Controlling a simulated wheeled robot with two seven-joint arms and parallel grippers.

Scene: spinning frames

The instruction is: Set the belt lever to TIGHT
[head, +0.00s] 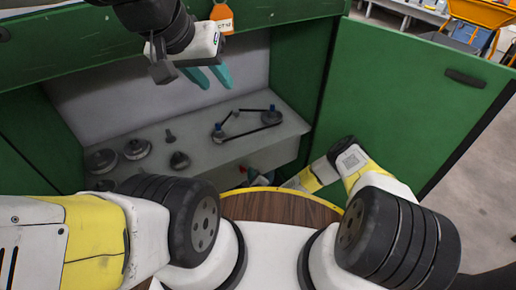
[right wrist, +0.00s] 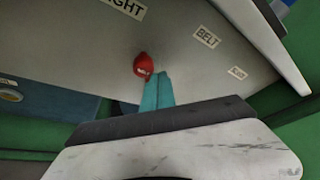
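The belt lever's red knob (right wrist: 143,66) shows in the right wrist view, on a grey panel with a partly cut-off label ending in "IGHT" (right wrist: 122,6) and a "BELT" label (right wrist: 207,38). The lever's arm is hidden. My right gripper (right wrist: 158,90) has its teal fingers together, with their tips right beside the knob; I cannot tell whether they touch it. In the head view a small red spot (head: 243,169) shows by the cabinet's lower front, near my right wrist. My left gripper (head: 208,77) is open and empty, high in front of the cabinet.
A black belt (head: 246,130) runs around pulleys on the grey shelf (head: 225,155). Several loose dark wheels (head: 137,149) lie to its left. The green cabinet door (head: 400,105) stands open at right. An orange tag (head: 222,18) hangs at the top. A round wooden surface (head: 285,206) lies in front.

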